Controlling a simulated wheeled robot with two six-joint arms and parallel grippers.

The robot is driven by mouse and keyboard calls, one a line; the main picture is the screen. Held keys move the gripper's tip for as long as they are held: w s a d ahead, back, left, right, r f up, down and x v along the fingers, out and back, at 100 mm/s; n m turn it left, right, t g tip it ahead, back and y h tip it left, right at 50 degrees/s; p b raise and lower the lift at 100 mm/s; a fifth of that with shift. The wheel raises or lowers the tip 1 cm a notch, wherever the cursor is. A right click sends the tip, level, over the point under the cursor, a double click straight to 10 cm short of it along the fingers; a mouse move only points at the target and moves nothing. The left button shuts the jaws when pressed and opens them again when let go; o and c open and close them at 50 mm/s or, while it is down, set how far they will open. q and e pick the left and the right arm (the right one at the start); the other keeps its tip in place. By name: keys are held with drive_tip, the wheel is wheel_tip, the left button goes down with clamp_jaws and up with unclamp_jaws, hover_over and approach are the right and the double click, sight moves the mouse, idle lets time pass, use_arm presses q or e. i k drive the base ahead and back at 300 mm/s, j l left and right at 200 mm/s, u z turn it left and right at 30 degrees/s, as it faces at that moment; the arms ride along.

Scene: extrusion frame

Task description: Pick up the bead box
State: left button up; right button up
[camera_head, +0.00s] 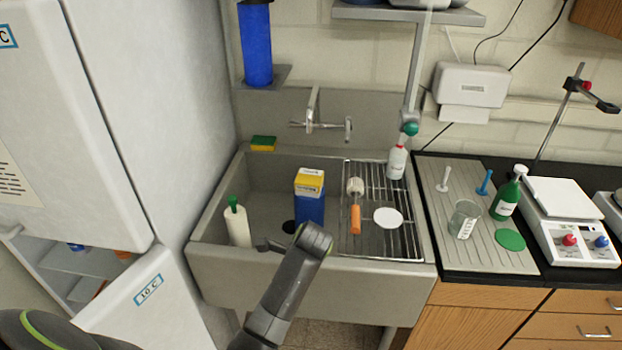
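A blue box with a yellow top band and a small white label (310,202) stands upright in the sink basin; it is the only box-like container I see there, and its print is too small to read. A grey arm, which appears to be my left, reaches up from the bottom edge to the front of the sink. Its dark end, where my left gripper (271,244) seems to be, is just in front of and left of the box's base, apparently apart from it. The fingers are too unclear to tell open from shut. My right gripper is not in view.
The sink (310,282) also holds a white bottle with a green top (237,226). A wire rack (380,243) to the right carries a brush (355,215), a white disc (388,218) and a wash bottle (397,163). The faucet (320,125) is behind. A fridge stands left.

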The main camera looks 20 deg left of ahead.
sight(308, 181)
drive_tip(key=i, duration=1.4)
